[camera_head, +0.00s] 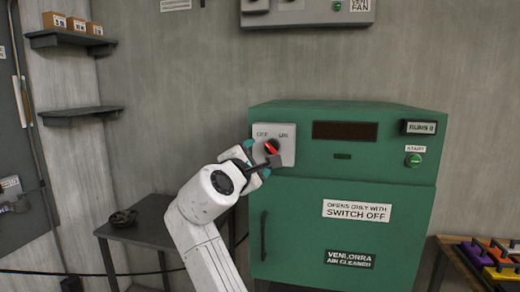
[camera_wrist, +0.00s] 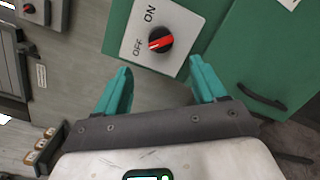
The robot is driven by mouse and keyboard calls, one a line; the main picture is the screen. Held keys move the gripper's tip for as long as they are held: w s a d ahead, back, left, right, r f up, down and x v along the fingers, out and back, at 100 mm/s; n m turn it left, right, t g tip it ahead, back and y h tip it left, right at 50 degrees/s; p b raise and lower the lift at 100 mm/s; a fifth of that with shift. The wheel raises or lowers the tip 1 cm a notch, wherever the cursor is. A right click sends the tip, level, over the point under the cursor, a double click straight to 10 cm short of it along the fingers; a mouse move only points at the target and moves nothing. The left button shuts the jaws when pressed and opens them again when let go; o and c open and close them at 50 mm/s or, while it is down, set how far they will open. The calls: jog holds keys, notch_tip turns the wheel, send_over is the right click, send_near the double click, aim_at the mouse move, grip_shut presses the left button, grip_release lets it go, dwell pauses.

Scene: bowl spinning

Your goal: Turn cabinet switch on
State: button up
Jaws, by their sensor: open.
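The green cabinet (camera_head: 290,200) stands against the grey wall, its door shut. Its switch (camera_head: 271,147) is a black round knob with a red pointer on a white plate at the cabinet's upper left. In the wrist view the switch (camera_wrist: 160,40) lies beyond the fingertips, between the OFF and ON labels' side and the door. The red pointer appears turned toward OFF. My gripper (camera_head: 257,160) is open and empty in front of the switch. In the wrist view its teal fingers (camera_wrist: 160,67) are spread, and the knob is ahead of the gap, apparently not touched.
A dark side table (camera_head: 150,222) with a small dark object stands left of the cabinet. A wooden table (camera_head: 449,250) with coloured items is at the right. Shelves (camera_head: 80,113) are on the left wall, and a grey panel (camera_head: 305,15) hangs above the cabinet.

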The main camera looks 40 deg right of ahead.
aim_at(269, 149)
jog(key=p+x, duration=0.2)
jog(key=x, duration=0.7)
jog(key=shift+w+d, duration=0.1)
jog(key=shift+d, duration=0.2)
jog(key=shift+c, duration=0.4)
jog(key=c, duration=0.9)
